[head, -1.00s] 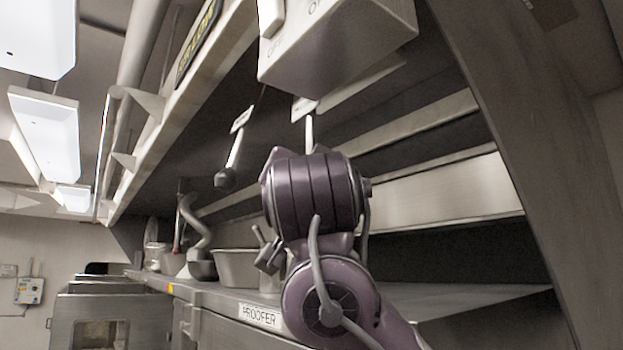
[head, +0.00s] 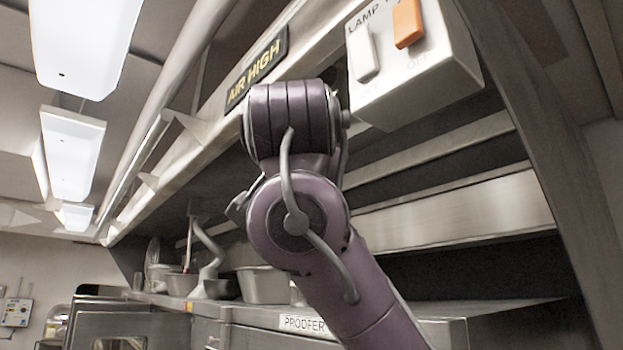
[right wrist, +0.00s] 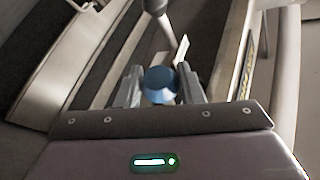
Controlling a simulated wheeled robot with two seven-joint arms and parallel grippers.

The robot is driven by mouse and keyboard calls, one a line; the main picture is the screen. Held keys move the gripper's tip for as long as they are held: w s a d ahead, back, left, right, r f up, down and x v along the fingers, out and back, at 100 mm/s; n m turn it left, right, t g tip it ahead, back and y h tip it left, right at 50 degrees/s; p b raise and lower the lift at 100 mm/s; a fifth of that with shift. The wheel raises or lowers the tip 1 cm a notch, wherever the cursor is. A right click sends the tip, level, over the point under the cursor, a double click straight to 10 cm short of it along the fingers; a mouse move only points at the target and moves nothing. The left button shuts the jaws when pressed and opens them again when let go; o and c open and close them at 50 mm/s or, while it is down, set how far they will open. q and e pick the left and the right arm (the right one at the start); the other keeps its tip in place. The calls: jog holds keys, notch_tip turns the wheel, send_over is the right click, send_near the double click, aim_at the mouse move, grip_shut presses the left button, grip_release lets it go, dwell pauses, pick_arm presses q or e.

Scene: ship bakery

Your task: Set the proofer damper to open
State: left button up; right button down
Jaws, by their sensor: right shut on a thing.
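In the right wrist view my right gripper (right wrist: 160,74) has its two fingers closed on a round blue knob (right wrist: 160,88). In the head view my purple right arm hides this gripper and the knob. Beyond the knob in the wrist view, a second lever (right wrist: 166,32) has a dark round end at the top edge and a pale tag (right wrist: 183,51) near its other end. Nothing on the tag is readable, so I cannot tell which lever is the damper or how it is set. A PROOFER label (head: 303,323) is on the cabinet front below. My left gripper is not in view.
A white switch box (head: 412,75) with a white and an orange rocker hangs at the upper right, close to my arm. An AIR HIGH sign (head: 257,70) is on the overhead beam. Metal bowls (head: 262,285) stand on the counter behind my arm.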

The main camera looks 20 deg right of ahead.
jog(key=shift+s+a+r, duration=0.25)
jog(key=shift+a+r, duration=0.1)
jog(key=shift+a, duration=0.05)
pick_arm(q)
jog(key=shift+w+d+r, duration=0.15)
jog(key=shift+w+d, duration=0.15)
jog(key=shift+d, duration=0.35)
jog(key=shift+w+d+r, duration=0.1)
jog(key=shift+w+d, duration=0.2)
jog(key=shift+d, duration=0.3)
pick_arm(e)
jog(key=shift+s+a+r, duration=0.25)
jog(key=shift+a+r, duration=0.15)
jog(key=shift+r, duration=0.15)
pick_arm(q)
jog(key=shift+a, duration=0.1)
pick_arm(e)
jog(key=c, duration=1.4)
grip_release()
jog(key=shift+r, duration=0.1)
jog(key=o, duration=0.3)
jog(key=shift+w+a, duration=0.1)
jog(key=shift+a, duration=0.05)
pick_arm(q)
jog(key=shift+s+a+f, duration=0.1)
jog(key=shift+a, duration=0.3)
pick_arm(e)
jog(key=shift+o, duration=0.2)
jog(key=shift+a, duration=0.15)
